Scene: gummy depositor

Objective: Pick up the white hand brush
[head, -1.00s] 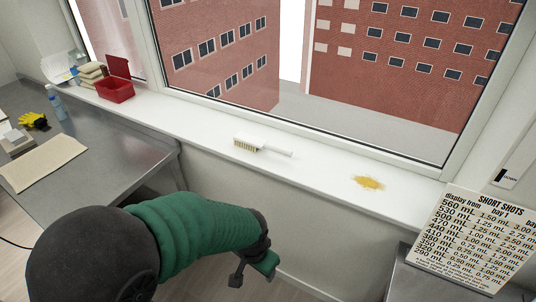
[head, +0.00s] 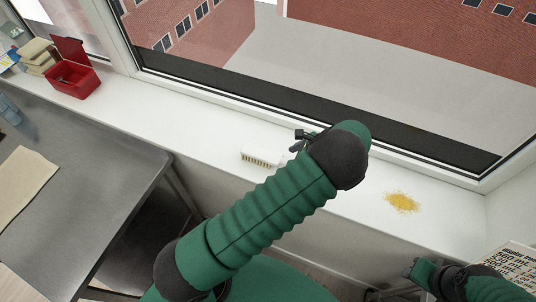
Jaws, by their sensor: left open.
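The white hand brush (head: 262,157) lies on the white windowsill, its tan bristles facing the near side. Its handle is mostly hidden behind my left gripper and wrist. My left gripper (head: 300,141) is open at the handle end of the brush, just above or beside the handle. Whether it touches the handle cannot be told. My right gripper (head: 418,270) is at the lower right, away from the brush, and its fingers are too small to read.
A yellow crumb patch (head: 402,202) lies on the sill (head: 190,133) to the right. A red open box (head: 76,78) and a stack of tan sponges (head: 38,56) stand at the left. A steel table (head: 90,190) is below, and a printed sign (head: 515,268) at lower right.

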